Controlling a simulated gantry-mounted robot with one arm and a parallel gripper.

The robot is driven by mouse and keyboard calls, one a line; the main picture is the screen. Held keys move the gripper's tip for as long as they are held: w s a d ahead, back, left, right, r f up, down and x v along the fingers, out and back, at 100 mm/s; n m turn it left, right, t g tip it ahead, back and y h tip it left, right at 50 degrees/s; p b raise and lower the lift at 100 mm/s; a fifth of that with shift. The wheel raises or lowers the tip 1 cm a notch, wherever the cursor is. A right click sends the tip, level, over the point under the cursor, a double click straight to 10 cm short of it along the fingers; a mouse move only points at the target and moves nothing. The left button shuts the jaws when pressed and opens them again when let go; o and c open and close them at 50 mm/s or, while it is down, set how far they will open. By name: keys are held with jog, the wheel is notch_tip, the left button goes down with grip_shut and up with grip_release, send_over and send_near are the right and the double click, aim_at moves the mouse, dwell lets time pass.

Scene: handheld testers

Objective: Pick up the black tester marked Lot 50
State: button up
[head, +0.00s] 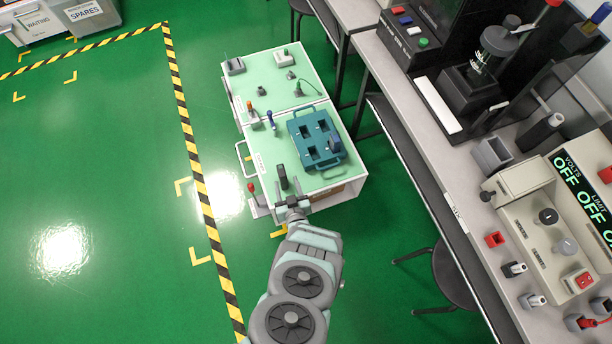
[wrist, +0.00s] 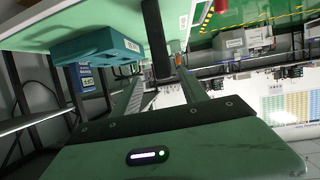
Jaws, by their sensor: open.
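A black tester (head: 283,176) stands upright near the front edge of the mint-topped cart (head: 285,158). In the head view my gripper (head: 291,203) is just in front of it. In the wrist view the black tester (wrist: 154,40) shows between the two fingers of my open gripper (wrist: 160,78), with nothing seen held. I cannot tell how far the fingers reach around it. No lot marking on it is readable. A teal slotted holder (head: 302,158) lies on the cart to its right, with a dark tester (head: 334,143) at its right side.
An orange-topped item (head: 250,107) and a blue tester (head: 271,118) stand further back on the cart. A red-knobbed lever (head: 251,188) rises at its front left corner. A grey workbench (head: 440,180) runs along the right. The green floor to the left is clear.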

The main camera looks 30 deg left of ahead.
aim_at(284, 179)
jog(key=shift+s+d, duration=0.25)
jog(key=shift+d, duration=0.15)
jog(key=shift+g, duration=0.3)
jog(key=b+x, duration=0.2)
jog(key=x, duration=0.3)
jog(key=shift+s+a+f, duration=0.1)
jog(key=shift+a+f, duration=0.05)
jog(key=b+x, duration=0.1)
jog(key=x, duration=0.1)
jog(key=r+b+x, duration=0.1)
jog(key=b+x, duration=0.1)
jog(key=x, duration=0.1)
jog(key=shift+w+a+f+b, duration=0.15)
jog(key=shift+w+a+b, duration=0.15)
jog(key=shift+a, duration=0.1)
jog(key=shift+s, duration=0.1)
grip_shut()
